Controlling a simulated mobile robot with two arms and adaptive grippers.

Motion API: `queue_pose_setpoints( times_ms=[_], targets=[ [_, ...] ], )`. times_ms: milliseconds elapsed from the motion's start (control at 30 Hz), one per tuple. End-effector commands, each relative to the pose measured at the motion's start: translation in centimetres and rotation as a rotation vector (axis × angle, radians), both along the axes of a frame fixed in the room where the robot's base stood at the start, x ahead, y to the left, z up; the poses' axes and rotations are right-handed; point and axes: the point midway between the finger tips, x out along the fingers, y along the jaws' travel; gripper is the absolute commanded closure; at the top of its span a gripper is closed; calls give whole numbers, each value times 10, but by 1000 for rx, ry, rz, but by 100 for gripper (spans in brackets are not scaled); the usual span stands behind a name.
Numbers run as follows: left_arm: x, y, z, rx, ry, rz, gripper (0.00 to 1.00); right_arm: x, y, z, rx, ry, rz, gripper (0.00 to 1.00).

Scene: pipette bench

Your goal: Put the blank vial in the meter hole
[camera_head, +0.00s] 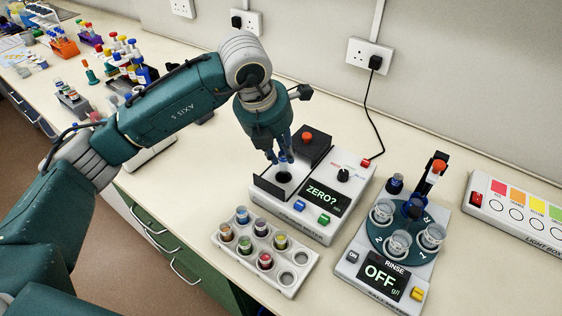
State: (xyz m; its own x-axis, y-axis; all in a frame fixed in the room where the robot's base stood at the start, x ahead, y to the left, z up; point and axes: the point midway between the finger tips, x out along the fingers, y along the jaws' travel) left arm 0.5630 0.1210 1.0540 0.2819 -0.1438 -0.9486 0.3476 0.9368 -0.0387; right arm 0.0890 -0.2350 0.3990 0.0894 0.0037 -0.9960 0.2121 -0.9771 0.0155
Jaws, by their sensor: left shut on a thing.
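The meter (317,221) stands in the middle of the bench and its screen reads "ZERO?". Its dark round hole (283,178) is at the left of its top, beside a raised black lid with a red knob. My left gripper (284,158) is right over the hole, pointing down, shut on a small clear vial, apparently the blank vial. The fingers hide most of the vial, and I cannot tell whether its lower end is inside the hole. My right gripper is not in view.
A white vial tray (228,249) with several coloured vials and some empty holes sits in front of the meter. A rinse device (345,268) reading "OFF" and a light box (515,225) stand to the right. Dropper bottles (131,63) and racks fill the back left.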

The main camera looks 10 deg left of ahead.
Motion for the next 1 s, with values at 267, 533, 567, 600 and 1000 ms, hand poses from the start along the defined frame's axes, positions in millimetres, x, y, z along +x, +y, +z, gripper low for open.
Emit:
queue_pose_setpoints(
  times_ms=[267,533,567,600,1000],
  targets=[
    [-1,0,-25,1,4,-1,96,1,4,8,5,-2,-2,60],
    [0,0,-49,0,-2,-1,96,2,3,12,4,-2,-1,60],
    [0,0,-49,0,-2,-1,96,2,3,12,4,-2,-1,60],
    [0,0,-49,0,-2,-1,96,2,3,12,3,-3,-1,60],
    [0,0,-54,0,-1,-1,67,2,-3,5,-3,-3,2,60]
  ],
)
